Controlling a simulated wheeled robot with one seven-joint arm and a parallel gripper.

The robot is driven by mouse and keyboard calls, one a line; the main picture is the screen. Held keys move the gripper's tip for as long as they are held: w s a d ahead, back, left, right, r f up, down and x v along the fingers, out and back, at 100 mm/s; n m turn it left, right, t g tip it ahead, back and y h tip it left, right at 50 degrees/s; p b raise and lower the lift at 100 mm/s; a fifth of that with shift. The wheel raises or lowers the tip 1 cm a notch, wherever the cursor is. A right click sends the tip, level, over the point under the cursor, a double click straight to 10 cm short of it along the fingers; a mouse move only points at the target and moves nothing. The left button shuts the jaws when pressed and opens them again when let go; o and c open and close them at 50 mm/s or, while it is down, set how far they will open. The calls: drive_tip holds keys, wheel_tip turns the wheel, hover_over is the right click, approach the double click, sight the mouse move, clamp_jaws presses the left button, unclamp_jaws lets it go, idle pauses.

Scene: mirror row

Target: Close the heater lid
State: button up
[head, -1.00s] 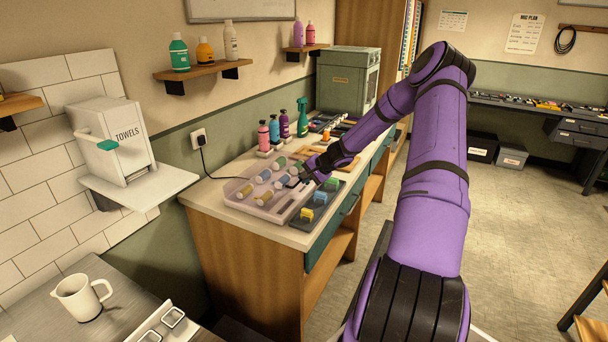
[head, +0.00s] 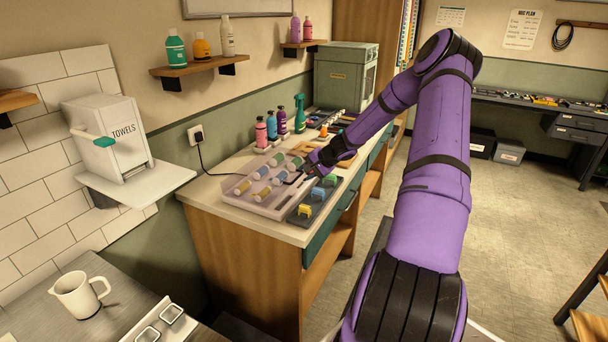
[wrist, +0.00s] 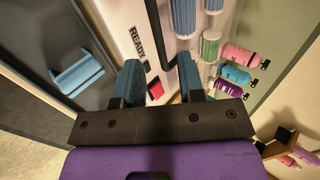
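The heater (head: 238,188) is a shallow pale pinkish tray on the counter, with several green, blue and tan rollers in it. In the wrist view its front edge carries a READY label (wrist: 137,42) and a small red part (wrist: 155,90). A faint see-through panel seems to stand at the heater's back, but I cannot make out the lid's exact angle. My gripper (head: 306,177) is at the heater's right front side. In the wrist view its two blue fingers (wrist: 161,82) are apart, with nothing clearly held between them. Whether they touch the heater is unclear.
A dark tray (head: 305,213) with yellow, blue and green clips lies beside the heater, close to my gripper. Pink, blue and purple bottles (head: 271,127) and a green spray bottle (head: 299,115) stand behind. A green cabinet (head: 340,78) is at the counter's far end.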

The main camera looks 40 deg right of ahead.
drive_tip(key=v, duration=0.8)
drive_tip(key=shift+s, duration=0.25)
drive_tip(key=shift+r, duration=0.1)
drive_tip(key=shift+w, duration=0.2)
drive_tip(key=c, duration=0.6)
drive_tip(key=w+a+r+n+g, duration=0.1)
drive_tip(key=n, duration=0.2)
drive_tip(key=w+a+n+g, duration=0.1)
drive_tip(key=w+n, duration=0.1)
drive_tip(key=n, duration=0.2)
drive_tip(key=w+a+r+n+g, duration=0.1)
drive_tip(key=n+g, duration=0.1)
drive_tip(key=n, duration=0.2)
drive_tip(key=shift+w+a+r, duration=0.15)
drive_tip(key=shift+w+r, duration=0.05)
drive_tip(key=shift+r, duration=0.15)
clamp_jaws()
drive_tip(key=n+g+h, duration=0.2)
drive_tip(key=n+g, duration=0.1)
drive_tip(key=n, duration=0.4)
approach(298, 176)
drive_tip(key=shift+h, duration=0.3)
drive_tip(key=f, duration=0.5)
drive_tip(key=w+a+f, duration=0.1)
drive_tip(key=f, duration=0.1)
drive_tip(key=shift+f, duration=0.2)
